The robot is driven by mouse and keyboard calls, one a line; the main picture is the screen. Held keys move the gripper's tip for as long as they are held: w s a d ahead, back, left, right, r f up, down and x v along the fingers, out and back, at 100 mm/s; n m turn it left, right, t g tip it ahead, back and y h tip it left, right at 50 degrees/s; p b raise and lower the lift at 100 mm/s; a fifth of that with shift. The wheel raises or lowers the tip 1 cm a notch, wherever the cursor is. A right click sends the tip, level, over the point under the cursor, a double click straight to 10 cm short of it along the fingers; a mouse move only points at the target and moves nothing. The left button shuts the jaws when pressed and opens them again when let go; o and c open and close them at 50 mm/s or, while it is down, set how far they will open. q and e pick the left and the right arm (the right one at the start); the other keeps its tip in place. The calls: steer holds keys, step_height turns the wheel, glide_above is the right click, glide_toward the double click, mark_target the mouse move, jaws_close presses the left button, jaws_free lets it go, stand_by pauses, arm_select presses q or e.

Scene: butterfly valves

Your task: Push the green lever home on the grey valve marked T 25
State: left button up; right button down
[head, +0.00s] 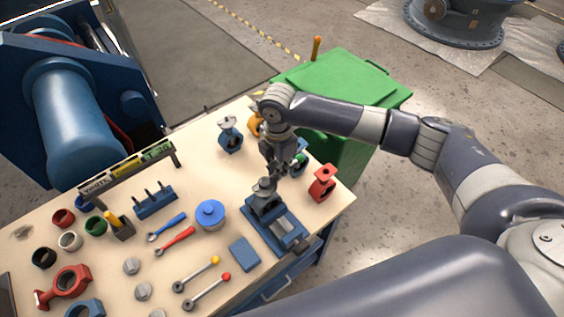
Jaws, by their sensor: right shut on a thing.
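A grey valve (265,191) stands upright at the blue vise (291,237) near the table's right end. Its marking is too small to read. My right gripper (278,170) points down just above and behind this valve. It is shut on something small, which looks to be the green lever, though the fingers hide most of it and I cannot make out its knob. I cannot tell whether the held thing touches the valve's top. My left gripper is not in view.
A red valve (322,183), a partly hidden green one (301,160) and a blue-grey one (230,133) stand near the gripper. A yellow-knobbed lever (198,275) and a red-knobbed lever (207,291) lie at the front. A green bin (345,85) stands behind the table (215,180).

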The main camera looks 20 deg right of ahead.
steer(key=shift+f, duration=0.1)
steer(key=c, duration=1.6)
jaws_free()
step_height(320, 180, up, 3)
steer(key=p, duration=0.2)
steer(key=shift+f+p, duration=0.15)
steer(key=shift+p, duration=0.2)
steer(key=shift+r, duration=2.25)
